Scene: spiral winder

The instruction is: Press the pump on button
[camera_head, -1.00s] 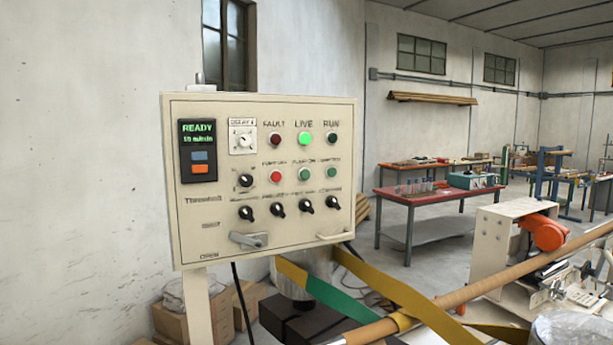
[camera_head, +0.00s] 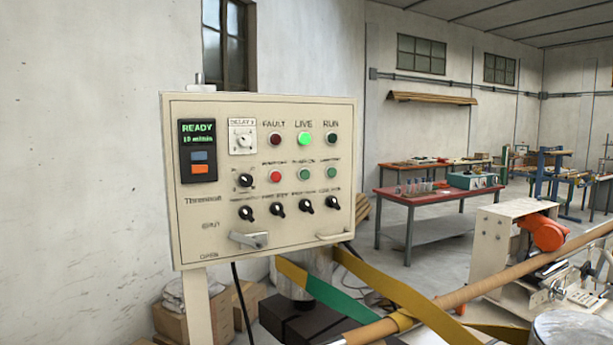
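A cream control panel (camera_head: 215,225) on a post fills the left middle of the head view. Its middle row holds a red button (camera_head: 275,176), a green button (camera_head: 304,175) and another green button (camera_head: 331,173). The small labels above them are blurred; the middle one seems to be the pump on button. Above, the LIVE lamp (camera_head: 304,139) glows green, while the FAULT lamp (camera_head: 275,139) and RUN lamp (camera_head: 331,138) look dark. The display (camera_head: 198,150) reads READY. Neither of my grippers is in view.
Black knobs (camera_head: 278,210) line the panel below the buttons, with a lever handle (camera_head: 250,240) near its bottom edge. A brown tube (camera_head: 480,287) with yellow and green belts crosses the lower right. A red-topped table (camera_head: 415,197) stands behind. Nothing covers the panel front.

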